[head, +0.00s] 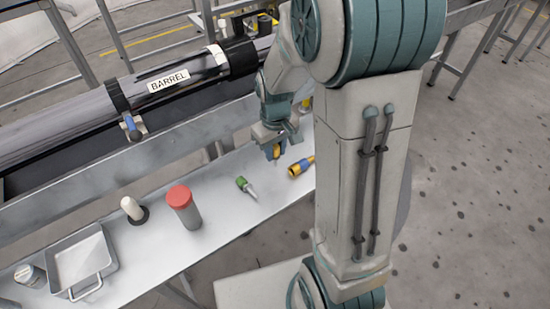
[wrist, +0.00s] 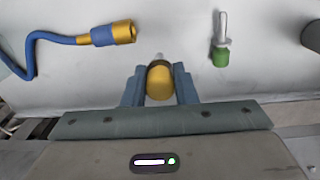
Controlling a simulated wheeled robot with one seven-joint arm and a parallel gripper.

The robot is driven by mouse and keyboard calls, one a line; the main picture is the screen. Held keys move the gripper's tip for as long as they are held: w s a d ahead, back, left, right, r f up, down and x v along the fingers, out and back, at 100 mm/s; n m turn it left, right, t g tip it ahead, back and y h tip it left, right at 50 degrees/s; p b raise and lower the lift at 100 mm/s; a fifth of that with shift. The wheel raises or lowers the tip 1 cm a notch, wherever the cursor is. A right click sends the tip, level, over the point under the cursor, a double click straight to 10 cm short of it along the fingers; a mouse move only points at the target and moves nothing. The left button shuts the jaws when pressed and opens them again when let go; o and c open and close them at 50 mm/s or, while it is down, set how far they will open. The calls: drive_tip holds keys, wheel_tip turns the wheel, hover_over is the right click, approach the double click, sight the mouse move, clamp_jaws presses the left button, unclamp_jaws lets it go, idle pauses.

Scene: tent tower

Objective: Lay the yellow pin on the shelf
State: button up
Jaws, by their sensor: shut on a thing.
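The yellow pin (wrist: 159,82) is between the two blue fingers of my gripper (wrist: 160,88) in the wrist view, its yellow head toward the camera and a paler tip beyond. My gripper (head: 276,150) is shut on it, and a little of the yellow pin (head: 277,153) shows in the head view. It is over the far right part of the pale shelf (head: 220,215). The shelf (wrist: 70,80) also fills the background in the wrist view. I cannot tell whether the pin touches the shelf. My arm covers the shelf's right end in the head view.
A green-headed pin (head: 246,187) and a blue hose with a gold connector (head: 301,166) lie near my gripper. A red-capped cylinder (head: 183,208), a white-topped item (head: 134,211) and a tray (head: 110,268) stand further left. The barrel (head: 170,82) runs behind the shelf.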

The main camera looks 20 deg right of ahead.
sight(276, 159)
drive_tip(key=shift+f, duration=2)
drive_tip(key=shift+f+b, duration=0.15)
drive_tip(key=shift+b, duration=0.25)
drive_tip(key=o, duration=1)
drive_tip(key=shift+c, duration=0.2)
wheel_tip(276, 159, up, 12)
drive_tip(key=shift+s+r+p, duration=0.1)
drive_tip(key=shift+r+p, duration=0.1)
drive_tip(key=shift+p, duration=0.75)
drive_tip(key=s+r+m+t, duration=0.2)
drive_tip(key=s+r, duration=0.3)
drive_tip(key=s, duration=0.8)
drive_tip(key=shift+a+r+m, duration=0.2)
drive_tip(key=shift+a+m, duration=0.1)
drive_tip(key=shift+m, duration=0.5)
